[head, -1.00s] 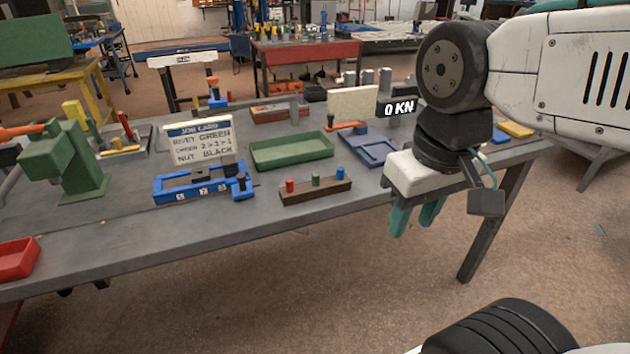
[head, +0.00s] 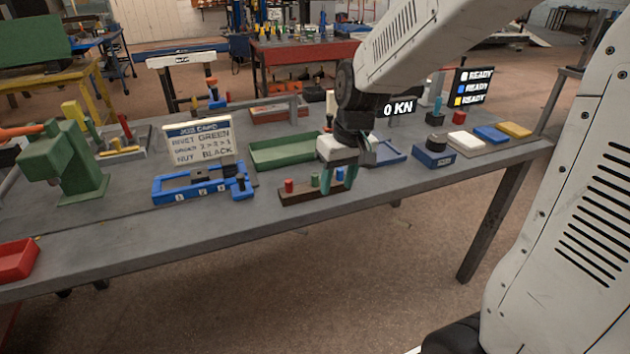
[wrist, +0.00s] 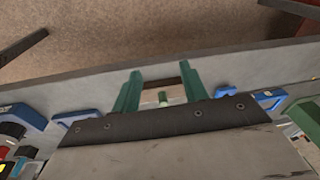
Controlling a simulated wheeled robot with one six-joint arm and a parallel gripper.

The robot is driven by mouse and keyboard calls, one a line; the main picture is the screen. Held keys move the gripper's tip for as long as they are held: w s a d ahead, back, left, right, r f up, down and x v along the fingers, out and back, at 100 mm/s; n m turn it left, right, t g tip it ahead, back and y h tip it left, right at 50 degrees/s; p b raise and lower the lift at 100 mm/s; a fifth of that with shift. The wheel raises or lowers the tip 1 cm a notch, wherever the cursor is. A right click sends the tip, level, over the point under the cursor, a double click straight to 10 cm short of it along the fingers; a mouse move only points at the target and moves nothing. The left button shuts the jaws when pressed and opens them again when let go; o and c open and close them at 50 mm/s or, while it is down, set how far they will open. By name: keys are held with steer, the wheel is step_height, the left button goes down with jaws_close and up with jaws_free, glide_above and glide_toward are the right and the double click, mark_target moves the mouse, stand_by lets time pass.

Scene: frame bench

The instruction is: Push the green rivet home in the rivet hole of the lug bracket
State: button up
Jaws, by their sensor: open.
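The green rivet (head: 315,180) stands upright in a dark wooden block (head: 300,197), between a red rivet (head: 289,186) and a blue rivet (head: 340,173). My gripper (head: 337,187) is open with its teal fingers pointing down at the right part of this block. In the wrist view the green rivet (wrist: 162,97) shows between the two spread fingers of my gripper (wrist: 160,72), not visibly gripped. A blue fixture (head: 172,194) with numbered marks stands left of the block and has a dark part in it. I cannot tell whether that part is the lug bracket; no rivet hole is distinguishable.
The job card (head: 200,142) reads rivet green, order 2>3>1, nut black. A green tray (head: 262,152) lies behind the block. A green press (head: 75,165) stands at the left. A sign reads 0 KN (head: 398,108). The bench front strip (head: 200,235) is clear.

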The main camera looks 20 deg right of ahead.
steer(key=w+f, duration=0.1)
steer(key=w, duration=0.3)
steer(key=n+t, duration=0.2)
steer(key=t, duration=0.1)
glide_toward(315, 174)
step_height(315, 174, down, 3)
steer(key=x, duration=0.3)
steer(key=w+x, duration=0.1)
steer(key=x, duration=0.3)
steer(key=shift+a, duration=0.2)
jaws_close()
